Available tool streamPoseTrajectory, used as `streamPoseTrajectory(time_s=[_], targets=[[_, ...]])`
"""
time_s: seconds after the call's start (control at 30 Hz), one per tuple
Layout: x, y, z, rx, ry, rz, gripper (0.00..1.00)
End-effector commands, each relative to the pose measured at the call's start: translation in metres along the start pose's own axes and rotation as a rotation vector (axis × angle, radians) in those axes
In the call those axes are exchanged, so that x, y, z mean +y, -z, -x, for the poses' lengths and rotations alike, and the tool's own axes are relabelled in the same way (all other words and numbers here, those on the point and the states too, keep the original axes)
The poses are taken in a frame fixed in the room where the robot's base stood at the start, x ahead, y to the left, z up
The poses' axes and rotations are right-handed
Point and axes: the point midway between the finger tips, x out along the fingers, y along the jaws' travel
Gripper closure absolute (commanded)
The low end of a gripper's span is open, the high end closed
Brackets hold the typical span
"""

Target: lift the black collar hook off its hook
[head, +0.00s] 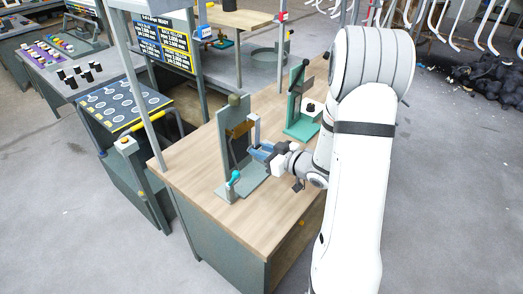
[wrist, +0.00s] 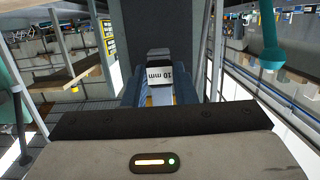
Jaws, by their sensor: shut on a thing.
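A grey-green upright stand (head: 228,140) rises from a flat base on the wooden bench. A thin dark curved piece (head: 232,152) shows against its face, below a brown block (head: 241,130); I cannot tell for sure that this dark piece is the black collar hook. My gripper (head: 258,150) reaches in from the right, close in front of the stand. In the wrist view, its blue fingers (wrist: 160,88) are closed around a small pale block (wrist: 160,73) marked "10 mm", with the grey upright right behind it. What joins this block to the hook is hidden.
A second green stand (head: 300,105) is behind on the bench (head: 190,155). A bench post (head: 140,90) rises at left. Bare bench lies in front.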

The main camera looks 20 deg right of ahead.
Motion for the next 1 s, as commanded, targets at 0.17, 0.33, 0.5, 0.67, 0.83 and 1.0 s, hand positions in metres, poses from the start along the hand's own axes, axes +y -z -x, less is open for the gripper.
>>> streamPoseTrajectory(time_s=[0.17, 0.33, 0.5, 0.67, 0.83, 1.0], targets=[[0.001, 0.001, 0.013, 0.000, -0.003, -0.001, 1.00], [0.001, 0.001, 0.027, 0.001, -0.003, 0.000, 1.00], [0.001, 0.001, 0.040, 0.000, -0.003, -0.001, 1.00], [0.000, 0.001, 0.049, 0.000, -0.001, 0.000, 1.00], [0.000, 0.000, 0.050, 0.001, -0.001, 0.000, 1.00], [0.000, 0.000, 0.050, 0.001, 0.000, 0.000, 1.00]])
